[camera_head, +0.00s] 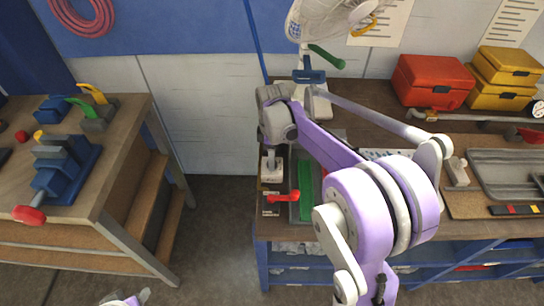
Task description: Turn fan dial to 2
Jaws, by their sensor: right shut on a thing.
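A white fan (322,20) with a wire cage stands at the back of the right workbench, cut off by the top edge. Its stem goes down to a white base, partly hidden behind my right arm. My right arm reaches over the bench, and its wrist and gripper (287,91) are at the fan's base. The fingers are small and mostly hidden; the gripper is shut at the base, where the dial is hidden from view, so its setting cannot be read. A piece of my left arm (125,300) shows at the bottom edge; its fingers cannot be made out.
The right workbench (460,222) holds a red toolbox (432,80), yellow cases (505,66), a grey tray (505,165) and a red-handled tool (283,196). The left workbench (125,125) carries a blue vise (66,165). Open floor lies between the benches.

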